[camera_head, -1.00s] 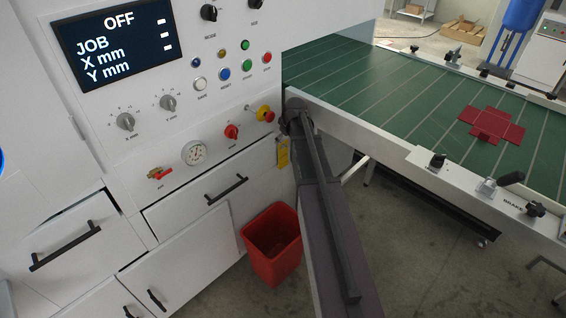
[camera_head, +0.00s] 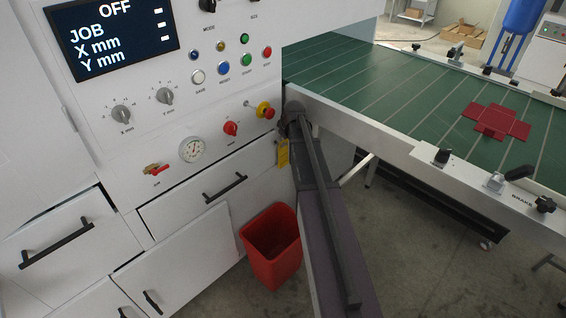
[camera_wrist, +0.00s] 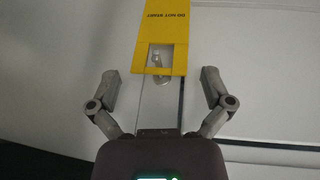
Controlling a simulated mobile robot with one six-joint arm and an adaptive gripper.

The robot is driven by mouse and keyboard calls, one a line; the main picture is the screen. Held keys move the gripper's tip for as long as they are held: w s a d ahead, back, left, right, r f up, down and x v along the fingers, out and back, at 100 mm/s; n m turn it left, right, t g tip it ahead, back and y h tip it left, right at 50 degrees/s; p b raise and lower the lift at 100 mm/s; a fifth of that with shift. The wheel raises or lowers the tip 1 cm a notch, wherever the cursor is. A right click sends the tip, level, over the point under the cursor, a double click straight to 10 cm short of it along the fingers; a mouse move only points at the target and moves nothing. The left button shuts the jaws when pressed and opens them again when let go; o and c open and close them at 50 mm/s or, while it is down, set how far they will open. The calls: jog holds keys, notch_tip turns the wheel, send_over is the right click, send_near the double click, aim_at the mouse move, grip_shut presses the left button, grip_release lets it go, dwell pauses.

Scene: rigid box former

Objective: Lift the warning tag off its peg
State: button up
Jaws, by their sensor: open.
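The warning tag is a yellow card with dark lettering. In the wrist view the warning tag (camera_wrist: 167,30) hangs at the top middle, with a window-like hole near its lower edge and a small metal peg (camera_wrist: 158,58) showing through it. My gripper (camera_wrist: 162,88) is open, its two fingers spread to either side, with the tag's holed end ahead of and between them. The fingers do not appear to touch the tag. In the head view the tag (camera_head: 283,153) hangs on the white machine front, partly hidden by my arm; the gripper's fingers are hidden there.
A red emergency knob on a yellow base (camera_head: 266,111) sits just above left of the tag. A red bin (camera_head: 272,245) stands on the floor below. The green conveyor table (camera_head: 400,95) with a red cardboard blank (camera_head: 497,121) lies to the right. Drawer handles (camera_head: 225,187) stick out at left.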

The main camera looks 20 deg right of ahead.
jog(key=shift+b+x, duration=0.4)
jog(key=shift+x, duration=0.35)
jog(key=shift+d, duration=0.1)
jog(key=c, duration=0.8)
